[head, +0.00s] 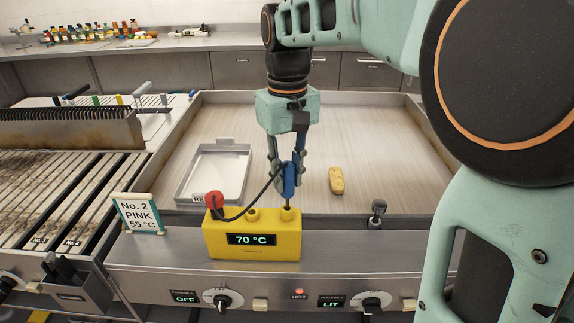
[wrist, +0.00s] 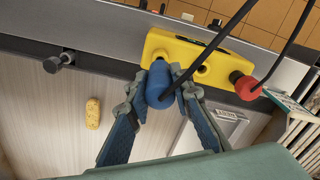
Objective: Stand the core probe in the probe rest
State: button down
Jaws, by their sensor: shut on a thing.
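The core probe has a blue handle (head: 289,182) and a thin dark shaft, with a black cable looping to the left. My gripper (head: 287,176) is shut on the handle and holds the probe upright. The yellow box (head: 222,240) reads 70 °C and has raised round sockets on top; it looks like the probe rest. The shaft's lower end is at the right-hand socket (head: 288,214); I cannot tell how deep it is in. In the wrist view the blue handle (wrist: 159,84) sits between both fingers and hides that socket partly.
A red plug or knob (head: 214,200) stands at the box's left end. A "No. 2 PINK 55 °C" sign (head: 139,214) stands to the left. A metal tray (head: 212,172) and a yellowish food piece (head: 336,181) lie on the plate behind. A small dark-topped post (head: 377,211) stands right.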

jog(key=shift+f+b, duration=0.6)
jog(key=shift+f, duration=0.4)
jog(key=c, duration=1.6)
grip_release()
notch_tip(320, 180, up, 12)
